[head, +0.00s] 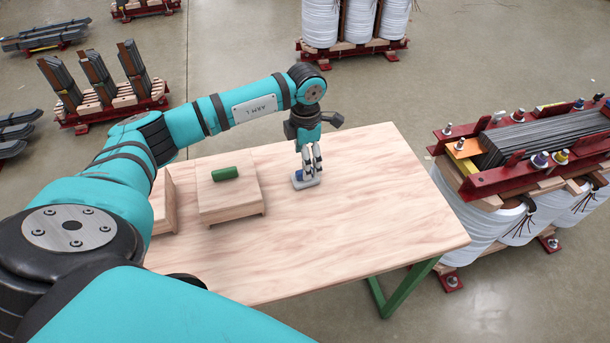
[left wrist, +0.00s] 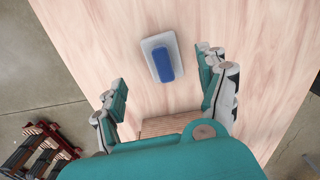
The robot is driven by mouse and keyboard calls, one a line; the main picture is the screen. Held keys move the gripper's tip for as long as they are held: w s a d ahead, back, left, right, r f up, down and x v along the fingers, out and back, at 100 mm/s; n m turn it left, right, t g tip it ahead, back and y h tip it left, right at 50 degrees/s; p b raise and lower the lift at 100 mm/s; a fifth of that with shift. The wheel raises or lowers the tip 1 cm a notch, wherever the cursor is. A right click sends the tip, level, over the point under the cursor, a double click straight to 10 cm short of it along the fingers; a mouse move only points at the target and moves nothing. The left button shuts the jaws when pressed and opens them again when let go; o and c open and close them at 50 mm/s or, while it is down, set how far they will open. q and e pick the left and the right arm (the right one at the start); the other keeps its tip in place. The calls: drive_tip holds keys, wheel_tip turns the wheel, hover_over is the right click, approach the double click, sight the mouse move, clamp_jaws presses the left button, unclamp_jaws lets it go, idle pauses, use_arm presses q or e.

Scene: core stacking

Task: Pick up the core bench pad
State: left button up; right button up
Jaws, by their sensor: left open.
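A small light-grey pad with a blue block on top (head: 297,178) lies on the wooden table (head: 350,240), right of a low wooden stand. It also shows in the left wrist view as a grey plate with a rounded blue block (left wrist: 163,60). My left gripper (head: 312,165) hangs over it, pointing down, and partly covers it in the head view. In the left wrist view my left gripper (left wrist: 163,88) is open, its fingers wide apart, with nothing between them; the pad lies beyond the fingertips. My right gripper is not in view.
The low wooden stand (head: 235,207) carries a green cylinder (head: 225,174); another wooden stand (head: 162,210) is partly hidden by my arm. The table's right and front parts are clear. A large coil assembly (head: 530,160) stands beyond the right edge.

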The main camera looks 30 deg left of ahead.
use_arm(q)
drive_tip(key=shift+s+d+f+p, duration=0.1)
drive_tip(key=shift+f+p, duration=0.15)
drive_tip(key=shift+f, duration=1.15)
drive_tip(key=shift+s+f+p, duration=0.1)
drive_tip(key=shift+f+p, duration=0.15)
drive_tip(key=shift+f, duration=1.1)
drive_tip(key=c, duration=1.2)
